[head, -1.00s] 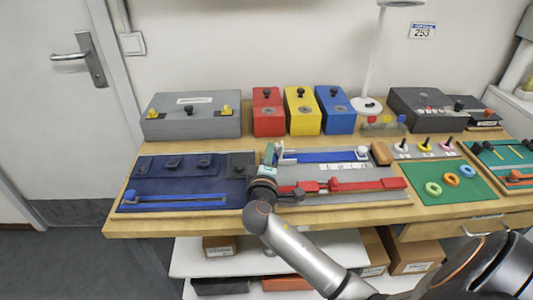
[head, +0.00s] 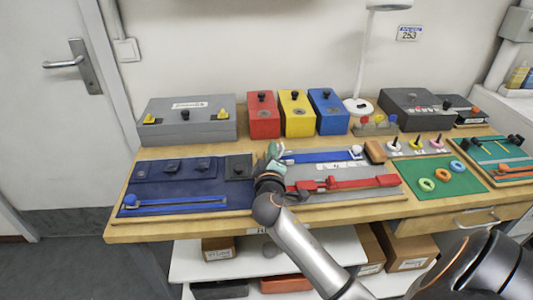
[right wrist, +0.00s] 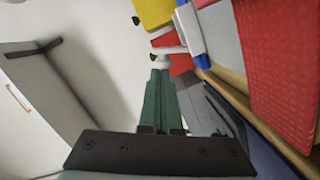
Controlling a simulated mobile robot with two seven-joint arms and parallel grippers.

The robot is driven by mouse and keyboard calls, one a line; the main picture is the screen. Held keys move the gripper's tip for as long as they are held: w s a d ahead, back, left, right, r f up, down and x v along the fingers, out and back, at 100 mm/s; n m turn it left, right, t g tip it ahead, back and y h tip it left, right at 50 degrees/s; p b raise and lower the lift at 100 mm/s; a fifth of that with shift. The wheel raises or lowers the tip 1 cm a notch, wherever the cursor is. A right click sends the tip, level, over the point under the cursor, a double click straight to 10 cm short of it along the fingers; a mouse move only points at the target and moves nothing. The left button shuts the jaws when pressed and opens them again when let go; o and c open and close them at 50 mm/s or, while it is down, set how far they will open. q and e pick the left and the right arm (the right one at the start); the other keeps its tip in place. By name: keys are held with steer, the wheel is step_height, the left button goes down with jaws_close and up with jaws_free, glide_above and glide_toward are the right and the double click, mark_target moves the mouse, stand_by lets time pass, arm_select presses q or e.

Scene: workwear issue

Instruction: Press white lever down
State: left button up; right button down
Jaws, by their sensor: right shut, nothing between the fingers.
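The white lever (right wrist: 170,50) shows in the right wrist view just past my fingertips, next to a blue part (right wrist: 190,28). In the head view the left end of the blue bar (head: 318,156), on the grey board, is at my right gripper (head: 274,150), and the gripper partly hides that spot. My right gripper is shut and empty, its green fingers (right wrist: 158,100) together and pointing at the lever. I cannot tell whether the tips touch the lever. A white knob (head: 357,149) stands at the bar's right end. My left gripper is not in view.
A red lever assembly (head: 345,184) lies in front on the same board. A dark blue panel (head: 180,190) is to the left. Red (head: 263,119), yellow (head: 297,118) and blue boxes (head: 328,117) stand behind.

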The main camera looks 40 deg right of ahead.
steer(key=m, duration=0.1)
steer(key=d+m, duration=0.1)
steer(key=shift+s+d+r+m+y, duration=0.1)
steer(key=shift+s+r+m+y, duration=0.05)
steer(key=shift+s+m+y, duration=0.2)
steer(key=shift+s+d+m+y+p, duration=0.3)
steer(key=shift+d+m+p, duration=0.15)
steer(key=shift+m, duration=0.4)
steer(key=shift+s+d+f+p, duration=0.2)
steer(key=shift+s+d+p, duration=0.15)
steer(key=shift+d, duration=0.2)
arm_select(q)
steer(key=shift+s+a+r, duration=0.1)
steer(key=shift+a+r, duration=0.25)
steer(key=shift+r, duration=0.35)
arm_select(e)
steer(key=shift+r, duration=0.15)
